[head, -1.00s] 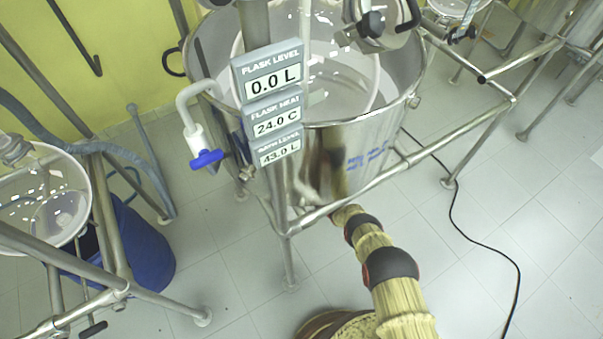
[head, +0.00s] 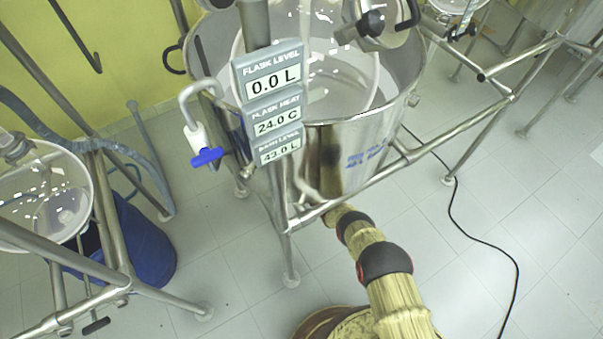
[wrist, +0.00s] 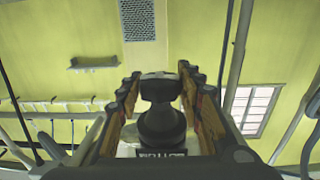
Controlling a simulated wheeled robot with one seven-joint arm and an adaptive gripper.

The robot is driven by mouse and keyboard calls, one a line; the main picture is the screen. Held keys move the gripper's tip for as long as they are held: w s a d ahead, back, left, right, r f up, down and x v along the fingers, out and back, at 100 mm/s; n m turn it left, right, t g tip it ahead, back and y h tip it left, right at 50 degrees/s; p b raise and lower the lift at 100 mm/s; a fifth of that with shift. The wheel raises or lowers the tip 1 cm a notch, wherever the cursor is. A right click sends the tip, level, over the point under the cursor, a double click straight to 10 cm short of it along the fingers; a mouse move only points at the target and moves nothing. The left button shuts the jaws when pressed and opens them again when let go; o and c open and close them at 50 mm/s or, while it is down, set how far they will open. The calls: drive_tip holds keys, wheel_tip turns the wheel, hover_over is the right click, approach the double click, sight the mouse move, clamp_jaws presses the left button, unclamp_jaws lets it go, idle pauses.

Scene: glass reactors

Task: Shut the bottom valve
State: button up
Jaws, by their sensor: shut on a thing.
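In the wrist view the two fingers of my gripper (wrist: 160,80) stand on either side of a dark, round-necked part with a wide block-like end (wrist: 162,125), likely the bottom valve's handle. My gripper is shut on it. In the head view my arm reaches under the shiny steel bath (head: 350,160), and its end with the gripper is hidden behind the bath and its frame. The bottom valve cannot be seen in the head view. A separate white tap with a blue handle (head: 207,157) hangs at the bath's left side, apart from my arm.
A steel tube frame (head: 400,165) surrounds the bath close to my arm. Level signs (head: 268,100) hang in front. A blue bin (head: 148,245) and another glass vessel stand at left. A black cable (head: 470,235) lies on open floor at right.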

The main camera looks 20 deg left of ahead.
drive_tip(key=shift+c, duration=1.1)
drive_tip(key=shift+w+f+n+g+y+b, duration=0.15)
drive_tip(key=shift+n+g+y+b, duration=0.4)
drive_tip(key=shift+b, duration=0.4)
drive_tip(key=n+g+y+b, duration=0.2)
drive_tip(key=g+b, duration=0.1)
drive_tip(key=b, duration=0.1)
drive_tip(key=shift+n+g, duration=0.25)
drive_tip(key=n+g+b, duration=0.1)
drive_tip(key=b, duration=0.1)
drive_tip(key=shift+y+b, duration=0.25)
drive_tip(key=shift+b, duration=0.15)
drive_tip(key=g+b, duration=0.1)
drive_tip(key=n+g+b, duration=0.1)
drive_tip(key=g, duration=0.1)
drive_tip(key=shift+s+n+y+b, duration=0.2)
drive_tip(key=shift+n+y+b, duration=0.1)
drive_tip(key=shift+b, duration=0.05)
drive_tip(key=shift+g, duration=0.3)
drive_tip(key=shift+n+g, duration=0.8)
drive_tip(key=shift+g, duration=0.1)
drive_tip(key=shift+n+g, duration=0.3)
drive_tip(key=shift+g, duration=0.2)
